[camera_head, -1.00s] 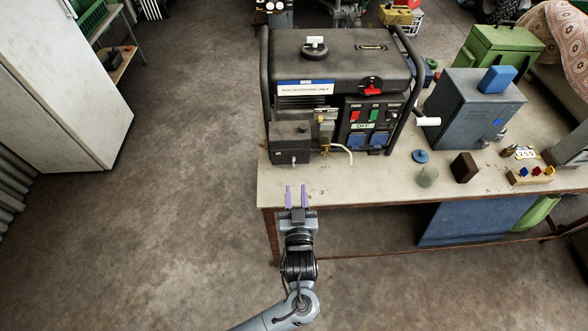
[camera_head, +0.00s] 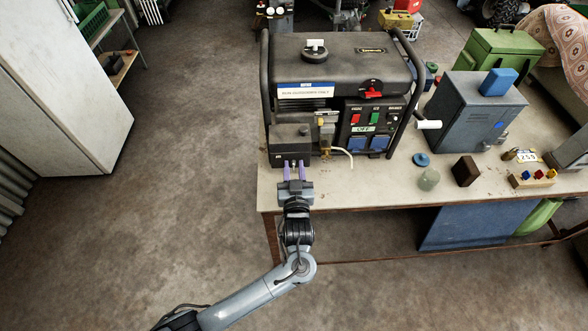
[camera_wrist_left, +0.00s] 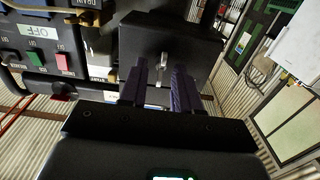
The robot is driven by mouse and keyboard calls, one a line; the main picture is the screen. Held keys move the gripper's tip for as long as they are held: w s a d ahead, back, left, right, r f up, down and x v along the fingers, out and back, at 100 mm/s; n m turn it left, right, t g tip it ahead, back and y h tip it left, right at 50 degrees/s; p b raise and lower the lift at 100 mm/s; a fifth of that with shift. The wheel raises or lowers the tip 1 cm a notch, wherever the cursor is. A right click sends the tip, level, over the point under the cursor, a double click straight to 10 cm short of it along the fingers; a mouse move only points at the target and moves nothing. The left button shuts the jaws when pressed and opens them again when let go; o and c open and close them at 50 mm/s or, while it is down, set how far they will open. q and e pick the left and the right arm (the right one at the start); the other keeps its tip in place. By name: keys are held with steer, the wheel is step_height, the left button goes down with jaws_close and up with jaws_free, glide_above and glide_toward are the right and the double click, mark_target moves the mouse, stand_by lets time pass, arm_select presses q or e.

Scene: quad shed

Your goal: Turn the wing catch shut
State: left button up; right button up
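The wing catch is a small silver tab (camera_wrist_left: 163,68) on the front of a dark box (camera_head: 290,133) at the generator's lower left. In the left wrist view it stands lengthwise in line with the gap between my fingertips. My left gripper (camera_head: 294,166) is open, with two purple fingers pointing at the box front. The fingertips in the left wrist view (camera_wrist_left: 158,78) are on either side of the catch's line; I cannot tell whether they touch it. My right gripper is not in view.
The black generator (camera_head: 343,55) stands on the bench (camera_head: 330,190). A brass fitting and pale hose (camera_head: 344,152) are just right of my gripper. Further right are a grey-blue box (camera_head: 463,120), a blue disc (camera_head: 421,160) and a brown block (camera_head: 465,171). The bench's front left is clear.

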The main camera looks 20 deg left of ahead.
arm_select(q)
jaws_close()
